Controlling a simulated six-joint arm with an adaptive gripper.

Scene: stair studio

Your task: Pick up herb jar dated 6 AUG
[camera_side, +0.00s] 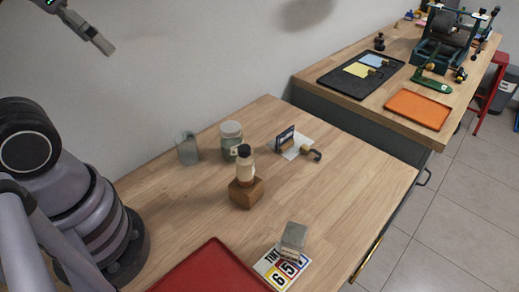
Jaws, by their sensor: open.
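A glass jar (231,140) with a pale lid and greenish-grey contents stands on the wooden table, left of its middle. It has a small light label, too small to read, so I cannot confirm the date 6 AUG. A dark-capped bottle with a tan body (245,172) stands just in front of it on a wooden block (246,194); its label cannot be read either. My gripper (104,46) is at the upper left, high above the table and well away from the jar, open and empty.
A clear glass container (187,149) stands left of the jar. A small dark sign (285,138) and a brass-like item (312,154) lie to its right. A red tray (212,272) and a number card (270,268) under a grey block (292,238) are in front. The table's right side is clear.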

